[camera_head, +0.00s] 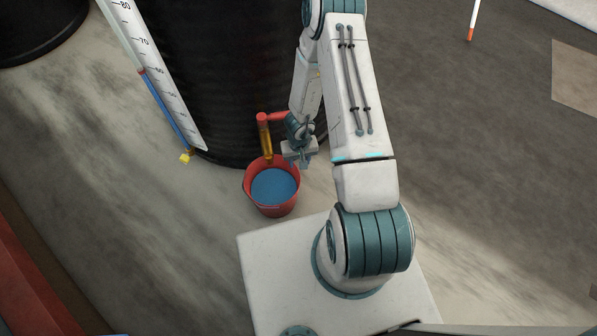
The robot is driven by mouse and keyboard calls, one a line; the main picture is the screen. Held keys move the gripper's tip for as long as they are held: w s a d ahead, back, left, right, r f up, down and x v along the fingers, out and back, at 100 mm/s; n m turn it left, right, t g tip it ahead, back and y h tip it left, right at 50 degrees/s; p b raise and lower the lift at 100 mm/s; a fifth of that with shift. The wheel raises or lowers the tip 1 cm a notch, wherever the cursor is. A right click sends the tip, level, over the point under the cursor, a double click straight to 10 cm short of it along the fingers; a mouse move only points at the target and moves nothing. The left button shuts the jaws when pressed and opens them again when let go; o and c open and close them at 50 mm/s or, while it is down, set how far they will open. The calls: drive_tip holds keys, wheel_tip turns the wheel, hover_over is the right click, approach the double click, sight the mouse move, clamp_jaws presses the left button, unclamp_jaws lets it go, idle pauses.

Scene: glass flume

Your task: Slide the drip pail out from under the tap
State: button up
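The drip pail (272,208) is a small red bucket holding blue liquid. It stands upright on the floor against the foot of a large black tank. The tap (265,137), with a red top and a brass-coloured spout, comes from the tank above the pail's back rim. My gripper (302,161) is just right of the tap, near the pail's back right rim. Its fingers are small and partly hidden, so I cannot tell whether they are open or touch the rim.
The black ribbed tank (215,70) rises behind the pail. A white scale board (160,75) and a blue tube with a yellow end (185,157) lean along its left side. My white base is close in front of the pail. Bare floor (150,230) lies to the left.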

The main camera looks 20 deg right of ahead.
wheel_tip(320, 180, down, 10)
drive_tip(key=b, duration=0.9)
drive_tip(key=shift+r, duration=0.15)
drive_tip(key=shift+c, duration=0.3)
clamp_jaws()
drive_tip(key=s+d+b, duration=0.1)
drive_tip(key=d, duration=1.5)
drive_tip(key=shift+d, duration=0.2)
idle(1.8)
drive_tip(key=shift+d, duration=0.15)
